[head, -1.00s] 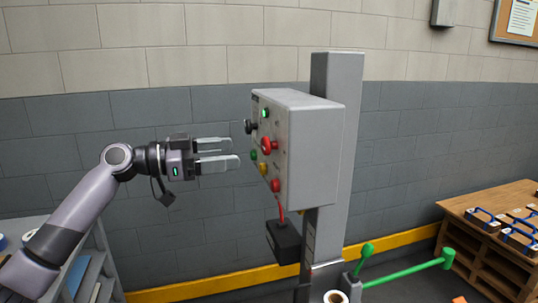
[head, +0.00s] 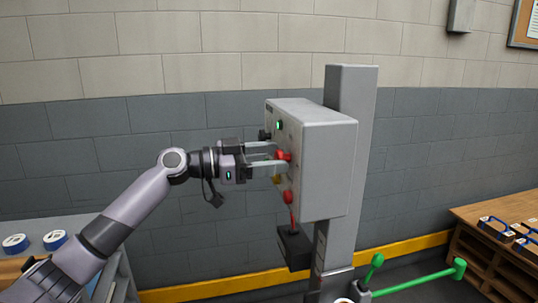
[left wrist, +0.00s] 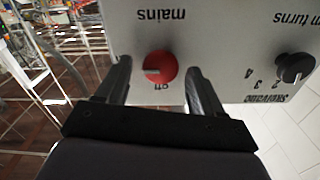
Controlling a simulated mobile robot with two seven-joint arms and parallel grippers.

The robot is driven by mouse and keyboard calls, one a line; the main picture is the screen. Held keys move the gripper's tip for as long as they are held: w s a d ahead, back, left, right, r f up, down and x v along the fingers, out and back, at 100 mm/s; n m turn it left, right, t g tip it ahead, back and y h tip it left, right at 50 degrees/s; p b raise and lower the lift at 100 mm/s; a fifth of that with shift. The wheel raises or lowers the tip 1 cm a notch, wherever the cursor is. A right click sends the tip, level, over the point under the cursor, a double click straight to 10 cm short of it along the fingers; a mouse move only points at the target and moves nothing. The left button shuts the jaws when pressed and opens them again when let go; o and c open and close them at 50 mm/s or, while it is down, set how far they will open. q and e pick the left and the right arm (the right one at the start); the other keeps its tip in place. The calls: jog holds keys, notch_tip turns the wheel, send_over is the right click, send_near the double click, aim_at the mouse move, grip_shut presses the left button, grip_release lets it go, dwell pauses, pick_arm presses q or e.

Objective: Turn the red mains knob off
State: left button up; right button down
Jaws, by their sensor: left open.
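The red mains knob (head: 283,155) is on the front face of the grey control box (head: 325,165). In the left wrist view the knob (left wrist: 160,66) appears round, with a pale mark toward its left side. The upside-down words "mains" and "off" are printed on either side of it. My left gripper (head: 278,159) is open, its fingers level and pointing at the box. In the left wrist view its fingers (left wrist: 162,82) stand on either side of the knob, with gaps visible. My right gripper is not in view.
A black numbered knob (left wrist: 295,67) is beside the mains knob. The box also has a green light (head: 279,125) and a lower red button (head: 287,197). A black box (head: 294,246) hangs below, and a green lever (head: 415,281) extends right. A wooden bench (head: 495,225) stands at right.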

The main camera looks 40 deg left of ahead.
pick_arm(q)
jog(key=c, duration=1.1)
jog(key=shift+o, duration=0.2)
jog(key=shift+n, duration=0.5)
jog(key=n, duration=0.2)
jog(key=shift+n, duration=0.4)
jog(key=n+p, duration=0.1)
jog(key=n, duration=0.3)
jog(key=shift+w+a+n, duration=0.1)
jog(key=shift+n, duration=0.2)
jog(key=n+p, duration=0.3)
jog(key=n, duration=0.2)
jog(key=shift+f+n+p, duration=0.15)
jog(key=shift+n+p, duration=0.95)
jog(key=shift+n, duration=1.1)
